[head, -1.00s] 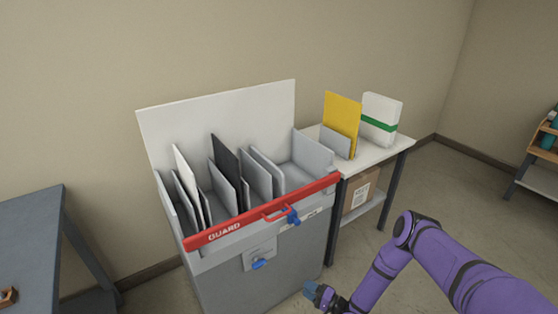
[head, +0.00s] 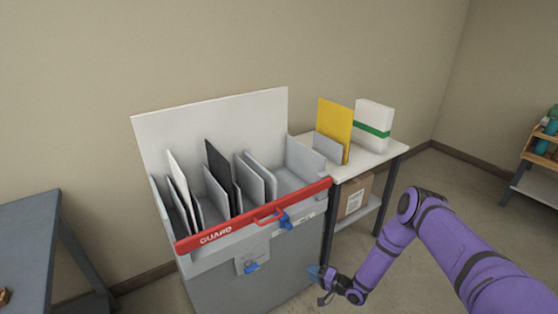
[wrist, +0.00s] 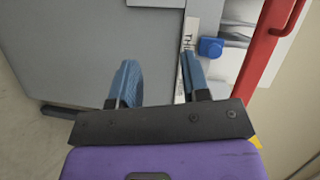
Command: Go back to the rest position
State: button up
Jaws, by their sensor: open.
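My gripper (head: 321,274) is low in front of the right part of the grey laminator cabinet (head: 250,289). In the wrist view my gripper (wrist: 160,80) shows two blue fingers held apart with nothing between them. The cabinet's grey front lies beyond the fingertips. The guard bar also shows at the upper right of the wrist view (wrist: 262,55), with a blue knob (wrist: 210,47) nearer the fingers.
Slots atop the cabinet hold a white panel (head: 179,175) and a black panel (head: 219,172). A side table (head: 375,159) carries a yellow board (head: 335,128) and a white pack (head: 374,117), with a carton (head: 355,196) below. A blue-grey table (head: 28,235) stands left.

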jog(key=w+d+r+n+h, duration=0.25)
jog(key=w+r, duration=0.45)
jog(key=r, duration=0.5)
jog(key=w+d+r+n+h, duration=0.1)
jog(key=w+d+r+h, duration=0.45)
jog(key=r, duration=0.75)
jog(key=s+d+r+n+h, duration=0.1)
jog(key=d+r+h, duration=0.15)
jog(key=r, duration=0.95)
jog(key=s+d+r+h, duration=0.1)
jog(key=d+r, duration=0.2)
jog(key=r, duration=0.9)
jog(key=s+d+r+g+h, duration=0.1)
jog(key=s+d+r+h, duration=0.25)
jog(key=s+r, duration=1.55)
jog(key=s+r+g, duration=0.1)
jog(key=s, duration=1.3)
jog(key=s+r+g+y, duration=0.1)
jog(key=s+r+g, duration=0.1)
jog(key=s, duration=1.2)
jog(key=shift+s+r, duration=0.25)
jog(key=shift+r, duration=0.05)
